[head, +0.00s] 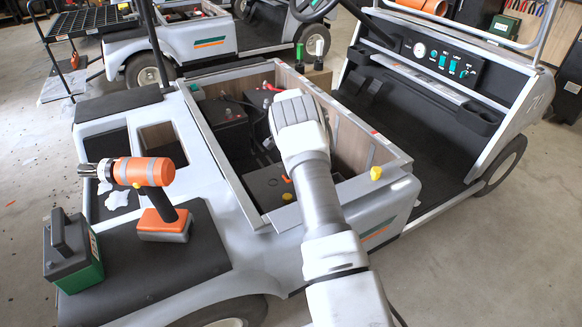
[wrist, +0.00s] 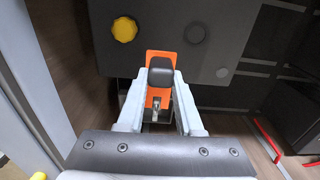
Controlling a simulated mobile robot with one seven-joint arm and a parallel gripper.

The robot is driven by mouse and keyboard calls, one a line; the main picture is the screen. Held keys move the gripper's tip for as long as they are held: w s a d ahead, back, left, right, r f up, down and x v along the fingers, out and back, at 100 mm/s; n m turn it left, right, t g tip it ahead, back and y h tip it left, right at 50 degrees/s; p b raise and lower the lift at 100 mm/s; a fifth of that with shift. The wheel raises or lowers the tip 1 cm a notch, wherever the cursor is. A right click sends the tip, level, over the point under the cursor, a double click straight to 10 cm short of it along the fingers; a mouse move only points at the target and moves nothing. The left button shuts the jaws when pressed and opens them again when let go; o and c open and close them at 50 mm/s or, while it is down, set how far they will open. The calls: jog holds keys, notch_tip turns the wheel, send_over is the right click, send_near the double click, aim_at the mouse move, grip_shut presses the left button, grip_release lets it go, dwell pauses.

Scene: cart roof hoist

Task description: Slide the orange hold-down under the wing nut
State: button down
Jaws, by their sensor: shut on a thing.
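The orange hold-down (wrist: 157,56) is a flat plate with a black block on it. It lies between the two pale fingers of my gripper (wrist: 160,76) in the wrist view, against a dark grey surface. My gripper is shut on it, with a finger on each side of the black block. A small metal fitting (wrist: 155,103) shows at the near end of the plate; I cannot tell whether it is the wing nut. In the head view my arm reaches into the cart's open bay and hides the hold-down and gripper.
The bay has wooden walls (head: 351,128) close around my arm. A dark battery (head: 225,112) and cables sit inside. A yellow knob (wrist: 124,27) is near the gripper. An orange drill (head: 145,172) and a green-black box (head: 72,250) stand on the cart's left deck.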

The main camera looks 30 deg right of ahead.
jog(key=shift+f+b, duration=1.55)
jog(key=shift+f, duration=1)
jog(key=shift+w+d+b, duration=0.1)
jog(key=shift+d+b, duration=0.95)
jog(key=shift+d, duration=0.9)
jog(key=shift+c, duration=2.4)
grip_release()
notch_tip(320, 180, up, 18)
jog(key=p, duration=0.6)
jog(key=shift+f, duration=0.2)
